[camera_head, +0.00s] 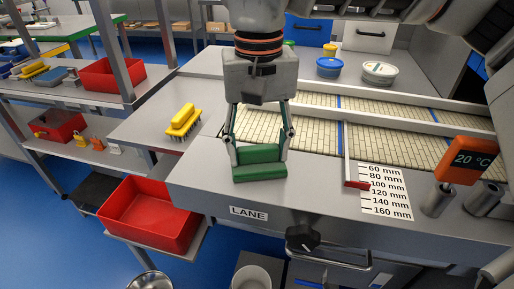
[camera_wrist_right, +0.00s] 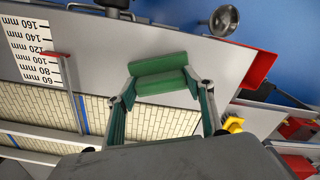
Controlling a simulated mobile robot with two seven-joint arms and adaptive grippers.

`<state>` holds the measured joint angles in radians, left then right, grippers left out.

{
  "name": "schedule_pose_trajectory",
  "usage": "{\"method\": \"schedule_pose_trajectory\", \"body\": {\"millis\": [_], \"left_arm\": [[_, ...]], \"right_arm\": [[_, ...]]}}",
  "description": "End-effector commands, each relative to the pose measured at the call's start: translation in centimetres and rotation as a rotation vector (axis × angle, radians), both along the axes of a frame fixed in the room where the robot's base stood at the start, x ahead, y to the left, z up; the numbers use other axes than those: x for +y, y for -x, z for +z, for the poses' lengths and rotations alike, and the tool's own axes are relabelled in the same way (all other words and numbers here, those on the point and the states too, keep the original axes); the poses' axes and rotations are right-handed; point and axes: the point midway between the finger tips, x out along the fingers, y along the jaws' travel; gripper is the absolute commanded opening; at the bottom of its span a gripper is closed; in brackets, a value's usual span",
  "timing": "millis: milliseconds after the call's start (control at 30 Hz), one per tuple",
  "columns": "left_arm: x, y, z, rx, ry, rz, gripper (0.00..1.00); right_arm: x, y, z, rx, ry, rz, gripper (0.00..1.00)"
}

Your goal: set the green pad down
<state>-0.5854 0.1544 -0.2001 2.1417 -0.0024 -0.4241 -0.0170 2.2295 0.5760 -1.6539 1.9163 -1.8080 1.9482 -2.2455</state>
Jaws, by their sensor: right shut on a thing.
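The green pad (camera_head: 259,173) is a block with a raised bar along its top; it also shows in the right wrist view (camera_wrist_right: 158,65). My right gripper (camera_head: 259,151) points down and is shut on the pad, one finger at each end. My left gripper is in neither view.
A red slider (camera_head: 357,185) and a millimetre scale (camera_head: 387,197) are right of the pad. A yellow brush (camera_head: 182,121) lies to the left. A red bin (camera_head: 145,222) is below left. Two tubs (camera_head: 329,68) (camera_head: 380,73) stand behind the lane. The ledge around the pad is clear.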

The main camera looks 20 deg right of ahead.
Motion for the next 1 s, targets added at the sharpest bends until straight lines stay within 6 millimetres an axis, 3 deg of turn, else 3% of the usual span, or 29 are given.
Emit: {"method": "schedule_pose_trajectory", "body": {"millis": [333,367,400,433,800,1000], "left_arm": [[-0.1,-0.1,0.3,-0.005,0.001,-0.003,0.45],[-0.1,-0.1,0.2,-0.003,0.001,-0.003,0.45],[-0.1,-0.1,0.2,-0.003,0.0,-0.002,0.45],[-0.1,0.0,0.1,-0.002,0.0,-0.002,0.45],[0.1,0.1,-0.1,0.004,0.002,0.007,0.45],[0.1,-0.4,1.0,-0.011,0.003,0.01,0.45]], "right_arm": [[0.0,0.0,-0.3,-0.003,0.0,0.0,0.35],[0.0,0.0,-0.3,-0.003,0.0,0.0,0.57],[0.0,0.0,-0.3,-0.002,-0.001,0.0,0.68],[0.0,0.0,-0.3,-0.002,-0.001,0.0,0.69],[0.0,0.0,0.0,-0.003,-0.001,-0.001,0.69],[0.0,0.0,2.9,-0.011,-0.001,-0.002,0.69]]}}
